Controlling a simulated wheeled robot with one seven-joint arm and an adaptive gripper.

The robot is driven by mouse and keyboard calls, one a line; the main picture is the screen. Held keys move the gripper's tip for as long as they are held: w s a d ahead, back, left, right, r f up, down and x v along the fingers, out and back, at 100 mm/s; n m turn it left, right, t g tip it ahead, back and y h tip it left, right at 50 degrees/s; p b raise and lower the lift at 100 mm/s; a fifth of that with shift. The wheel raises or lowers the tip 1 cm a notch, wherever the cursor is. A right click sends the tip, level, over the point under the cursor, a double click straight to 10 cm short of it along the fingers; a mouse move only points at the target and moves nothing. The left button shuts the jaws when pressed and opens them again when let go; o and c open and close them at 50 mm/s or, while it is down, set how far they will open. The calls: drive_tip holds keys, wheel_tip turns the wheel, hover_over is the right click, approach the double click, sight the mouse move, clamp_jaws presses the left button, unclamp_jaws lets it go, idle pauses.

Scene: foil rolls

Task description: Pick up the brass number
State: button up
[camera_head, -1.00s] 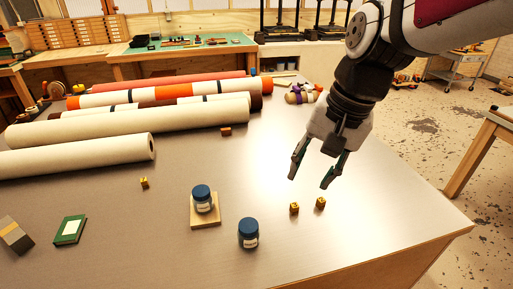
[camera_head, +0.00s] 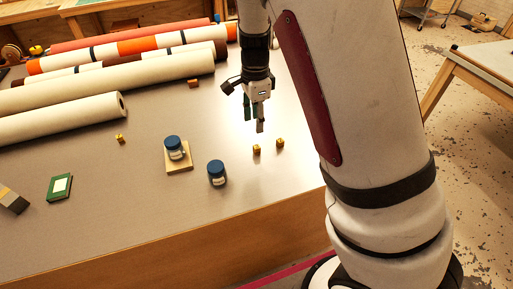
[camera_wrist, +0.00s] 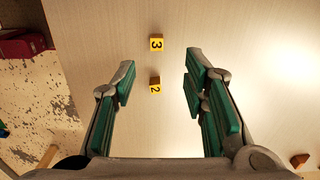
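In the wrist view one is marked 3 (camera_wrist: 157,43) and one is marked 2 (camera_wrist: 155,85). In the head view they are the left cube (camera_head: 256,149) and the right cube (camera_head: 280,143); their digits are too small to read there. Another small brass piece (camera_head: 119,138) lies farther left. My gripper (camera_head: 254,126) points down above the table near the two cubes. In the wrist view my gripper (camera_wrist: 160,77) is open and empty, with the 2 appearing between its green-padded fingers.
A blue-lidded jar (camera_head: 174,147) stands on a wooden block, and another blue-lidded jar (camera_head: 217,173) stands beside it. A green-framed card (camera_head: 60,186) lies at left. Long rolls (camera_head: 120,84) cover the back. The table's front edge is close to the cubes.

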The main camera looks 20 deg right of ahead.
hover_over(257, 146)
wheel_tip(257, 146, down, 5)
drive_tip(key=shift+w+a+r, duration=0.1)
drive_tip(key=shift+w+a, duration=0.05)
drive_tip(key=f, duration=0.3)
drive_tip(key=f+p, duration=0.1)
drive_tip(key=shift+s+f, duration=0.25)
drive_tip(key=shift+f, duration=0.5)
drive_tip(key=shift+w, duration=0.1)
clamp_jaws()
